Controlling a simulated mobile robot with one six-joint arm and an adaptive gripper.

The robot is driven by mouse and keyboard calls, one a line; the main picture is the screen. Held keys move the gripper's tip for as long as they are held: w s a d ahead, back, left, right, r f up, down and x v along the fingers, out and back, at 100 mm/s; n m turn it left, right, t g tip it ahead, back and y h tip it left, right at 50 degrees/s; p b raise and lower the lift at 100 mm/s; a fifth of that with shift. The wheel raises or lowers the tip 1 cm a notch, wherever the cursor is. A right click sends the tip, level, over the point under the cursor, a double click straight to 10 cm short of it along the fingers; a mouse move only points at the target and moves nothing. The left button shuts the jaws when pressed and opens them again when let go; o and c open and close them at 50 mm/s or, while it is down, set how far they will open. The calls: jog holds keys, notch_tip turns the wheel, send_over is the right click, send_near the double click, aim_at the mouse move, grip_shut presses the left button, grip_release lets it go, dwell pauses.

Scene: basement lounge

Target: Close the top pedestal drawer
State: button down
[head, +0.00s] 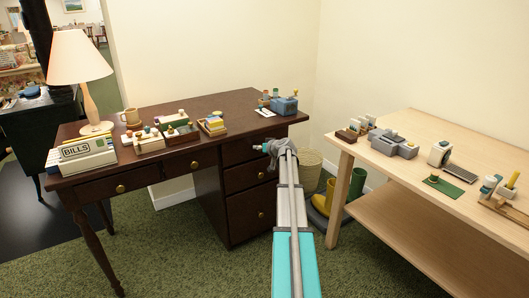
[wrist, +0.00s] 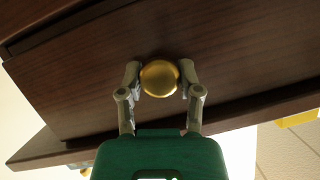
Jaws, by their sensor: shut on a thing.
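The dark brown desk (head: 205,106) has a pedestal with a stack of drawers on its right side. The top pedestal drawer (head: 236,156) is just under the desk top; my arm partly hides it, and I cannot tell exactly how far it stands out. Its dark wood front (wrist: 235,65) fills much of the wrist view. My gripper (head: 264,148) is at this drawer front. In the wrist view my gripper (wrist: 160,82) has one finger on each side of the round brass knob (wrist: 159,78) and is shut on it.
Lower drawers (head: 247,210) sit below. A light wood table (head: 450,145) stands close on the right, with yellow boots (head: 322,200) and a basket (head: 308,165) between.

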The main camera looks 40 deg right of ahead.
jog(key=shift+w, duration=0.35)
jog(key=shift+c, duration=1.3)
grip_release()
jog(key=shift+s, duration=0.2)
